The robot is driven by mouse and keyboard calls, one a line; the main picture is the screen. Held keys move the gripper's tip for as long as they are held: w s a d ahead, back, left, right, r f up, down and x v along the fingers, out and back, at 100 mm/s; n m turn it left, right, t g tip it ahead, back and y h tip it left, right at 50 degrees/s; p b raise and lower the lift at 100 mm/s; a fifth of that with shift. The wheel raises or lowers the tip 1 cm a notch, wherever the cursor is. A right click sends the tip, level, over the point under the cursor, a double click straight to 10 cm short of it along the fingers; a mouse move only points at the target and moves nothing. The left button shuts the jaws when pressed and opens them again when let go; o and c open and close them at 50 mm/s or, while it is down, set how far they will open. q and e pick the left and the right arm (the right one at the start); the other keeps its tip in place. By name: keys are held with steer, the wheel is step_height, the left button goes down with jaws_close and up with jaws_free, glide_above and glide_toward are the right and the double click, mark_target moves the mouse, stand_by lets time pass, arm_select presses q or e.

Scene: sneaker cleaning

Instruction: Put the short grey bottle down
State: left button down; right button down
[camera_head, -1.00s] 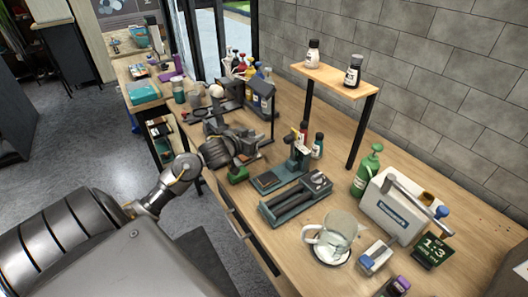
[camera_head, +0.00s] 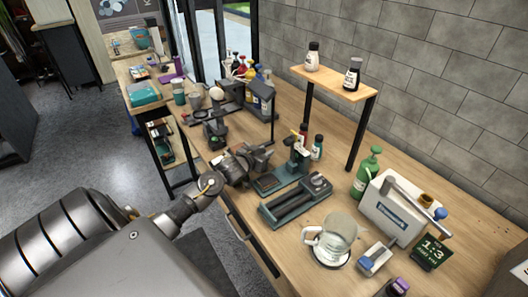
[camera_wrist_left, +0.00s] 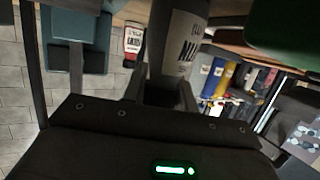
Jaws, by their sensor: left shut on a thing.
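My left gripper (camera_head: 262,157) is low over the wooden bench, just left of the teal stand (camera_head: 298,163). In the left wrist view it is shut on a grey bottle (camera_wrist_left: 178,42) with a pale label. The bottle's lower part is hidden between the fingers, and its far end is cut off by the frame's top edge. In the head view the bottle is hard to make out against the dark gripper. I cannot tell whether it touches the bench. My right gripper is not in view.
Two small bottles stand behind the stand. A green spray bottle (camera_head: 366,172) and a white box (camera_head: 390,212) are at right. A raised shelf (camera_head: 335,82) holds two bottles.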

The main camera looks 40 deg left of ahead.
arm_select(q)
steer(key=shift+f, duration=0.1)
steer(key=c, duration=1.1)
jaws_free()
steer(key=v, duration=1.2)
steer(key=shift+b, duration=0.45)
steer(key=shift+s+a, duration=0.1)
